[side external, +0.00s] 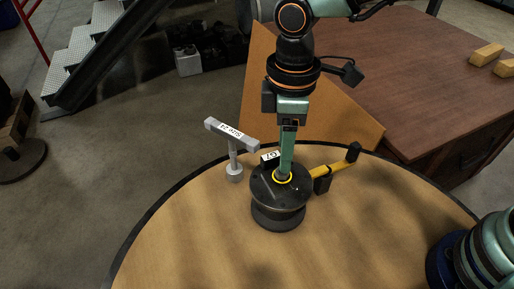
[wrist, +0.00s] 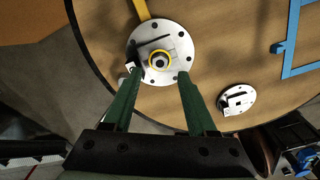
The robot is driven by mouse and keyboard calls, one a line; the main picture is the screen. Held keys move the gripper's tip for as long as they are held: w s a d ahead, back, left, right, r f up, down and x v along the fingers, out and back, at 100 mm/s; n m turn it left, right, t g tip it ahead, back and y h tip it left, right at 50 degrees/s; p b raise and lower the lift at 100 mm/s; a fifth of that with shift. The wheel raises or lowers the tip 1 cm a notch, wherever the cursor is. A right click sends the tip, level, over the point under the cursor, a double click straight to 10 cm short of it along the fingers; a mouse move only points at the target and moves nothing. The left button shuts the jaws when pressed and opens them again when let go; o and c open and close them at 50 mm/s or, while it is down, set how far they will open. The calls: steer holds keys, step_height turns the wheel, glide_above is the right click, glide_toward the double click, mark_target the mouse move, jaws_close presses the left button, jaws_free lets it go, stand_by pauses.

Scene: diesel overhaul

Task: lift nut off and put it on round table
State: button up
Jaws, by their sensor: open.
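The nut (wrist: 161,63) shows in the wrist view as a small dark round part inside a yellow ring, at the centre of a bolted flange (wrist: 178,42). In the side view the flange is the top of a black round stand (side external: 278,215); the yellow ring shows, but my fingers largely hide the nut. My gripper (side external: 283,177) points straight down over the ring. In the wrist view my gripper (wrist: 157,76) has its green fingers apart, one on each side of the nut, with nothing clearly held. The stand is on the round wooden table (side external: 180,240).
A grey T-handle tool (side external: 233,140) stands left of the black stand. A yellow arm (side external: 330,171) with black ends sticks out right. The wrist view shows a small pale disc (wrist: 237,99) and a blue frame (wrist: 290,55). The table's front left is clear.

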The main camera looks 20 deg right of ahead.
steer(key=shift+f, duration=2.35)
jaws_close()
